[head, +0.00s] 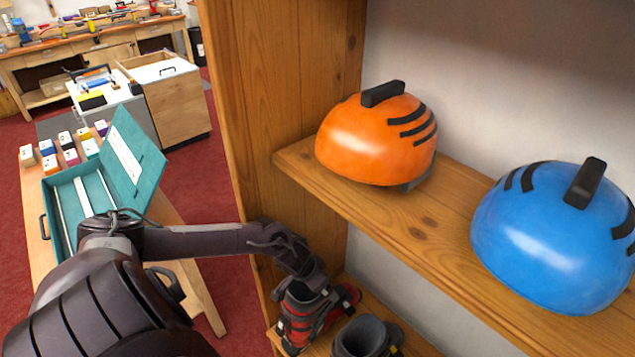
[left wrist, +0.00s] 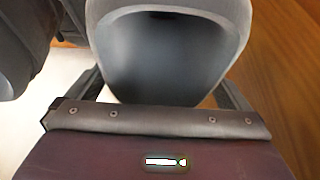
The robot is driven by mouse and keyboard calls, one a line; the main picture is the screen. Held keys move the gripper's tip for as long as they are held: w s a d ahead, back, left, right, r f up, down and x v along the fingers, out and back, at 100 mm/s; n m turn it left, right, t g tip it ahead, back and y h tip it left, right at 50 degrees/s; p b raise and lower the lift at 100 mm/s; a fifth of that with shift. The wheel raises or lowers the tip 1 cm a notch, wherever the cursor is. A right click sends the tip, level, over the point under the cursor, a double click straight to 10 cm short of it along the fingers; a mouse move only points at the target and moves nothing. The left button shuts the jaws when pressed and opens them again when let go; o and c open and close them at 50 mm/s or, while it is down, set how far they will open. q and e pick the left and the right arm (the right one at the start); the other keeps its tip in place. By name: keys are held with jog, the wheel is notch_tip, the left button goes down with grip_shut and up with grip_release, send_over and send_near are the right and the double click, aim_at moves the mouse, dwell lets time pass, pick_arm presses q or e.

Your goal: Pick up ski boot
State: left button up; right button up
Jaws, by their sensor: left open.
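A red and grey ski boot (head: 298,325) stands on the lower shelf, partly hidden by my left arm. A second, grey boot (head: 365,338) stands to its right, cut off by the bottom edge. My left gripper (head: 312,290) is over the red and grey boot, its fingertips hard to make out in the head view. In the left wrist view, a grey boot cuff (left wrist: 165,55) with a dark hollow fills the middle, and the open fingers of the gripper (left wrist: 165,90) show at either side of it. I cannot tell whether they touch it. My right gripper is not in view.
The upper wooden shelf (head: 440,225), holding an orange helmet (head: 370,140) and a blue helmet (head: 545,240), overhangs to the right. The upright side panel (head: 265,100) stands beside my arm. A teal case (head: 75,200) lies open on a table at left.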

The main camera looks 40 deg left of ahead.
pick_arm(q)
jog(key=shift+s, duration=0.1)
jog(key=shift+c, duration=1.1)
jog(key=c, duration=1.5)
jog(key=shift+o, duration=0.2)
jog(key=shift+w+r, duration=0.2)
